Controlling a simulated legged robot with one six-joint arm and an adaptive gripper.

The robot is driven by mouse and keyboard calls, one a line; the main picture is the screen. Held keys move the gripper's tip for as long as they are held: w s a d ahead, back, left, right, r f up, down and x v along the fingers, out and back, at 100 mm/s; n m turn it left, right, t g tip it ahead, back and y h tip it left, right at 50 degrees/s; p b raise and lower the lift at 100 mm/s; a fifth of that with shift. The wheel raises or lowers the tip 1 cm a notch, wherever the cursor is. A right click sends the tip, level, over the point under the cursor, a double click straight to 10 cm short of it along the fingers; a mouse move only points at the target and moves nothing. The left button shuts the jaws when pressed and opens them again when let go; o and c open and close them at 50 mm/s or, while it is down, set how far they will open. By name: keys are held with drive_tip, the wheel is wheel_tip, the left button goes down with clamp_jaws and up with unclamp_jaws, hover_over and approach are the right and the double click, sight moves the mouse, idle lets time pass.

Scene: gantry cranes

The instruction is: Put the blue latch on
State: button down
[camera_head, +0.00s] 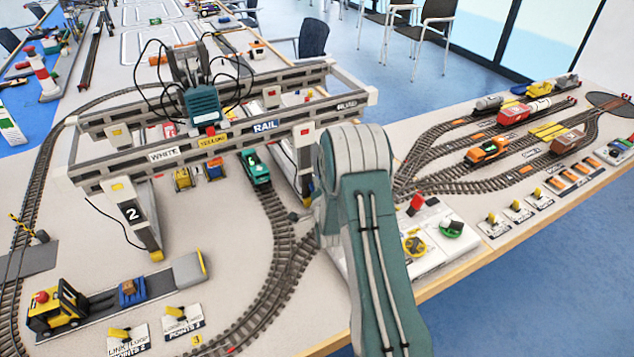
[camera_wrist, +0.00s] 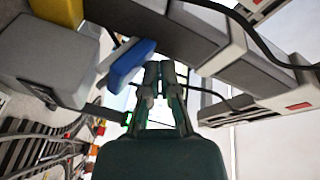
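The blue latch (camera_wrist: 130,64) shows in the wrist view as a blue bar lying at a slant, just left of my fingertips. A pale, narrow piece runs beside its upper left edge. My gripper (camera_wrist: 159,72) points at the grey structure above it, with its two fingers close together and nothing visible between them. The blue bar looks very near the left fingertip; I cannot tell whether they touch. In the head view my arm hides the latch and most of the gripper.
A gantry crane (camera_head: 215,138) with grey beams spans the tracks left of my arm. A white control panel (camera_head: 430,235) with red, yellow and green controls stands right of it. Dark cables and grey blocks (camera_wrist: 45,58) crowd the wrist view.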

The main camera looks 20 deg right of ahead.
drive_tip(key=shift+w+a+f, duration=0.1)
drive_tip(key=shift+w+f, duration=0.45)
drive_tip(key=shift+f, duration=0.1)
idle(0.9)
drive_tip(key=shift+r, duration=0.1)
drive_tip(key=shift+s+r, duration=0.6)
drive_tip(key=shift+r, duration=0.15)
drive_tip(key=shift+s+r, duration=0.8)
drive_tip(key=shift+s, duration=0.1)
drive_tip(key=shift+s+r, duration=1.75)
drive_tip(key=shift+r, duration=0.05)
